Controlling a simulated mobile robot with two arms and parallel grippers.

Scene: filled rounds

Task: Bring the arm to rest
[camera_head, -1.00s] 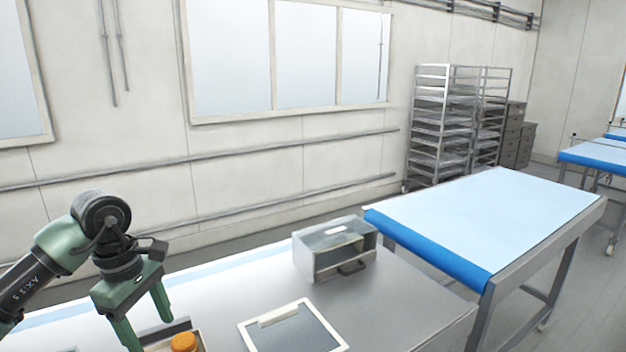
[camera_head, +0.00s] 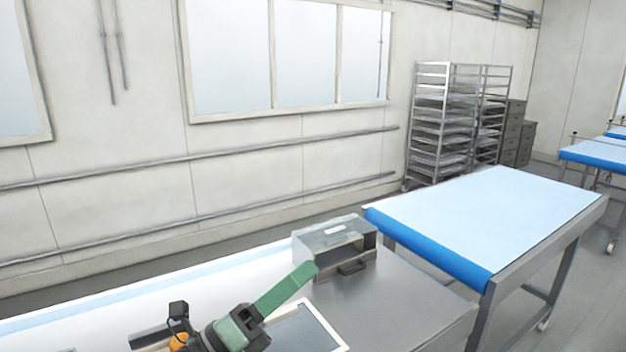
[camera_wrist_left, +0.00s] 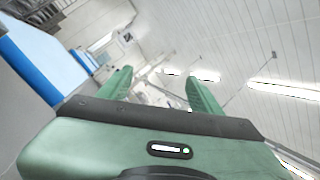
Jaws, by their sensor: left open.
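My left gripper (camera_head: 285,292) is low in the head view, over the near table, with its green fingers pointing up and to the right. In the left wrist view its two fingers (camera_wrist_left: 161,90) stand well apart with nothing between them, so it is open and empty. Beyond them that view shows ceiling lights and a blue-edged table. In the head view the fingers overlap the front of a glass-topped case and the edge of a framed panel; I cannot tell whether they touch. My right gripper is not in view.
The clear-sided case (camera_head: 322,247) with a dark handle stands on the near table (camera_head: 395,300). The framed panel (camera_head: 338,340) and an orange item (camera_head: 179,341) are partly hidden by my arm. A blue-covered table (camera_head: 490,215) is clear. Racks (camera_head: 440,125) stand behind.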

